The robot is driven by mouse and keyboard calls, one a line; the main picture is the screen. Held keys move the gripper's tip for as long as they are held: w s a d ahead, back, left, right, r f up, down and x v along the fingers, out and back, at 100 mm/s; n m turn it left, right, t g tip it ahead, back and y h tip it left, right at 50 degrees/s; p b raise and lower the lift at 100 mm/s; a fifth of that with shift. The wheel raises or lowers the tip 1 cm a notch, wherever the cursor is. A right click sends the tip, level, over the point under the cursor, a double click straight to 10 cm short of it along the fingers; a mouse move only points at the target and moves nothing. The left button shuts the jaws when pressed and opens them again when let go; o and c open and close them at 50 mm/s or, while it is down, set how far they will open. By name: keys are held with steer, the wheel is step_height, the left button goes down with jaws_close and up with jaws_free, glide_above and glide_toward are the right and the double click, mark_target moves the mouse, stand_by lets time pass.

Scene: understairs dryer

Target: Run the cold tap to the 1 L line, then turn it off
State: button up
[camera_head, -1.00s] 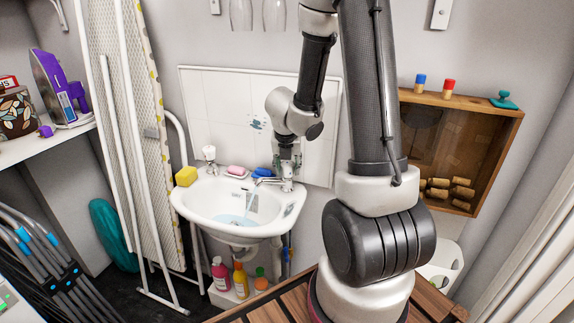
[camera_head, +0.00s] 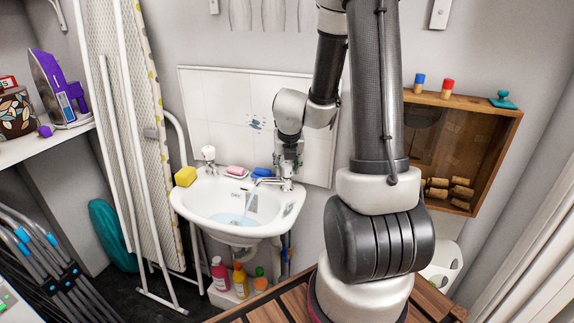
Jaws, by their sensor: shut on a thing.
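My gripper (camera_head: 287,169) is shut on the head of the right-hand tap (camera_head: 270,181) at the white basin (camera_head: 205,214). Its fingers hide most of the tap head. A thin stream of water (camera_head: 249,202) falls from that tap's spout into the basin. A pool of bluish water (camera_head: 231,218) lies in the bottom of the bowl. A second tap (camera_head: 209,156) with a white head stands at the back left of the basin. I cannot make out a 1 L line at this size.
A yellow sponge (camera_head: 185,177), a pink soap (camera_head: 236,171) and a blue item (camera_head: 262,173) sit on the basin's back rim. Bottles (camera_head: 220,273) stand below. An ironing board (camera_head: 135,130) leans at left. A wooden wall box (camera_head: 480,150) hangs at right.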

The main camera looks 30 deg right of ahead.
steer(key=o, duration=1)
steer(key=shift+o, duration=0.2)
steer(key=shift+a+m, duration=0.1)
steer(key=shift+m, duration=0.5)
